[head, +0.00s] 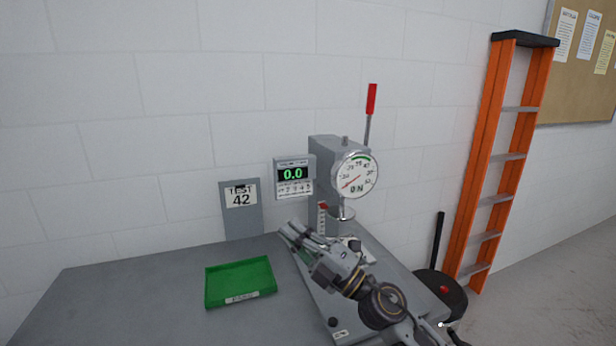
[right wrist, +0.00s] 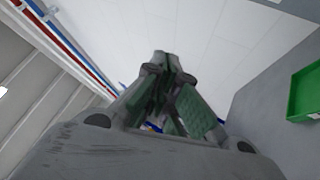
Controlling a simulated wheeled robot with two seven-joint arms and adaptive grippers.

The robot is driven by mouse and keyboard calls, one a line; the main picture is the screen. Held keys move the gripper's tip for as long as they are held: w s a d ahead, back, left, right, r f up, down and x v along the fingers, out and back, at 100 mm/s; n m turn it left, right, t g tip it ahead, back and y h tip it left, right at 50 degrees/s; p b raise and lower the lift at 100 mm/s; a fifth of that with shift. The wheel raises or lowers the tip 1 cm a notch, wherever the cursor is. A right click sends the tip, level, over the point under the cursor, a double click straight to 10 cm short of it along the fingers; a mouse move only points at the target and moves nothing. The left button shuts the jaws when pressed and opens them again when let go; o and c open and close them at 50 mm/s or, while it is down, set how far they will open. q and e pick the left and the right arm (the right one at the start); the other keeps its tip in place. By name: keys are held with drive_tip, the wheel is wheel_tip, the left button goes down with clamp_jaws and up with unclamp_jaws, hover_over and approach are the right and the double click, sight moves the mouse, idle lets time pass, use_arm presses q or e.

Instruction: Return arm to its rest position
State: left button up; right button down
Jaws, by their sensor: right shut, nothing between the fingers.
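My right arm reaches in from the lower right in the head view. Its gripper (head: 287,231) is over the table in front of the press, pointing left. The fingers are shut and hold nothing. In the right wrist view the gripper (right wrist: 172,62) shows its closed fingers in the middle. My left gripper is in neither view. The compression press (head: 325,156) stands at the back of the table with its red-handled lever (head: 371,100) up. Its dial (head: 354,175) is at the front, and the display (head: 293,175) reads 0.0. The arm hides part of the press base.
A green tray (head: 240,303) lies on the grey table (head: 120,300), left of the gripper. A "TEST 42" sign (head: 241,208) stands behind it. An orange ladder (head: 484,180) leans at the right. The table's left part is clear.

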drive_tip(key=w+d+f+m+t+h, duration=0.2)
drive_tip(key=d+f+m+t+h, duration=0.25)
drive_tip(key=d+m+h, duration=0.45)
drive_tip(key=w+d+f+m+t+h, duration=0.25)
drive_tip(key=d+f+m+h, duration=0.45)
drive_tip(key=m, duration=0.4)
drive_tip(key=s+d+f+m+g+h, duration=0.2)
drive_tip(key=s+d+f+m+g, duration=0.15)
drive_tip(key=f, duration=0.35)
drive_tip(key=s+d+f+m+g+h, duration=0.2)
drive_tip(key=s+d+f+g+h, duration=0.15)
drive_tip(key=f, duration=0.25)
drive_tip(key=s+d+f+m+g+y, duration=0.1)
drive_tip(key=s+f+g, duration=0.3)
drive_tip(key=s+f, duration=0.45)
drive_tip(key=s+d+f+m+g+y, duration=0.1)
drive_tip(key=s+f+g, duration=0.4)
drive_tip(key=s, duration=0.7)
wheel_tip(320, 180, down, 32)
drive_tip(key=s+d+f, duration=0.1)
drive_tip(key=s, duration=0.1)
drive_tip(key=s+d+f+g, duration=0.1)
drive_tip(key=s+d+f, duration=0.2)
drive_tip(key=s+f, duration=0.7)
drive_tip(key=s+d+f+g, duration=0.1)
drive_tip(key=s+d+f, duration=0.2)
drive_tip(key=s+f, duration=0.7)
drive_tip(key=shift+s+d+n, duration=0.3)
drive_tip(key=shift+s+n, duration=0.15)
drive_tip(key=shift+s, duration=0.25)
